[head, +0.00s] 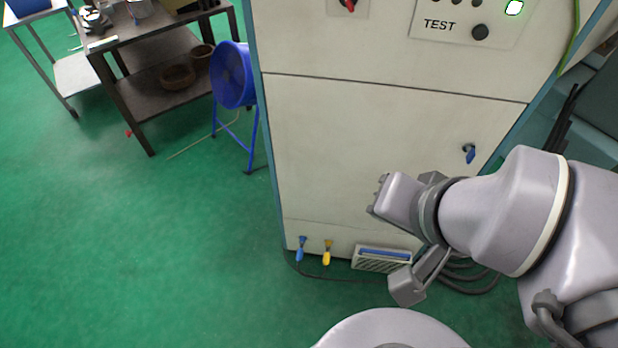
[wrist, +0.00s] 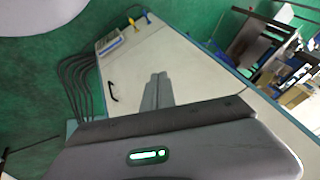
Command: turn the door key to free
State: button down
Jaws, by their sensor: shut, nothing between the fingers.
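The door key (head: 469,154) is small and blue and sits in a dark lock at the right of the pale cabinet door (head: 370,140). Its blue part hangs below the lock, nearly upright. In the wrist view a dark curved piece (wrist: 112,91) stands on the cabinet face left of the fingers; I cannot tell whether it is the key. My gripper (head: 380,195) is left of and below the key in the head view, apart from it. In the wrist view my gripper (wrist: 156,78) has its two fingers together, with nothing between them. No lock markings are readable.
A panel with a TEST button (head: 480,32) and a red switch (head: 349,4) are above the door. A blue and a yellow handle (head: 327,252) and a vent (head: 382,258) are low down.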

aim_at(471, 153)
jog(key=z, duration=0.85)
jog(key=i+j+u, duration=0.15)
jog(key=u, duration=0.25)
jog(key=i+j+u, duration=0.15)
jog(key=u, duration=0.2)
